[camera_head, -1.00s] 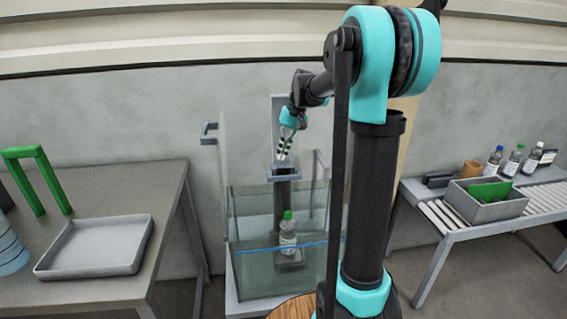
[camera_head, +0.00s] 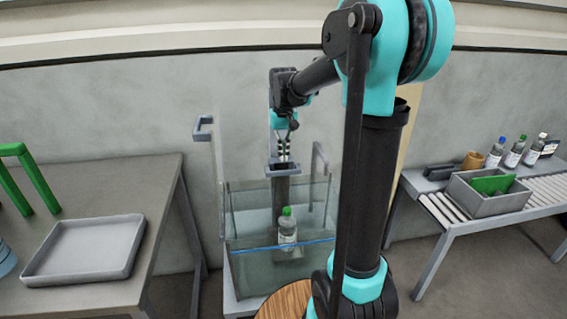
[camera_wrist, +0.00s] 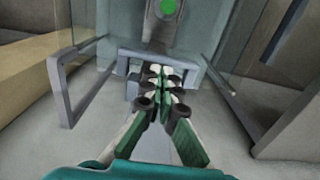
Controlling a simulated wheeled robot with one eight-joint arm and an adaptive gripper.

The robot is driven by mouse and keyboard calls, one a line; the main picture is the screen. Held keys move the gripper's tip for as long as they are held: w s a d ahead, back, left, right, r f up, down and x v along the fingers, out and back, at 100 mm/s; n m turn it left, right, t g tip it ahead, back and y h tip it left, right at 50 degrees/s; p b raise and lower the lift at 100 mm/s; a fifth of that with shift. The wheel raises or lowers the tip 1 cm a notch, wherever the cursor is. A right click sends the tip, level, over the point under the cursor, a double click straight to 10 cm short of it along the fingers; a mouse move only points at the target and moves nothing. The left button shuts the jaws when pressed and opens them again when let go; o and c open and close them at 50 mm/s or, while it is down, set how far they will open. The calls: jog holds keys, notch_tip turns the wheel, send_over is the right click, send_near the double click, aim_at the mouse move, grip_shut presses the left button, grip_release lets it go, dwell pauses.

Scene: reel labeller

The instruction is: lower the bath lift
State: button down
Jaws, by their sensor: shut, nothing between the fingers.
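The bath (camera_head: 255,268) is a clear glass tank with a blue line across its front. In it a bottle with a green cap (camera_head: 287,228) stands upright on the lift's small platform (camera_head: 291,254), behind the glass. The lift has a dark vertical post with a grey bracket-like handle (camera_head: 283,168) at its top, which also shows in the wrist view (camera_wrist: 160,66). My gripper (camera_head: 283,157) is shut and empty, pointing down at this handle. In the wrist view my fingertips (camera_wrist: 160,72) are at the handle's opening; whether they touch it is unclear. The green cap (camera_wrist: 168,7) shows beyond.
A table at left holds a grey tray (camera_head: 84,250) and a green frame (camera_head: 33,182). At right, a slatted bench (camera_head: 445,212) holds a grey bin (camera_head: 487,203) and several bottles. A grey side handle (camera_head: 202,128) juts out left of the tank.

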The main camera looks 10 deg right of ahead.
aim_at(284, 172)
jog(key=shift+f, duration=1.85)
jog(key=shift+f, duration=2.2)
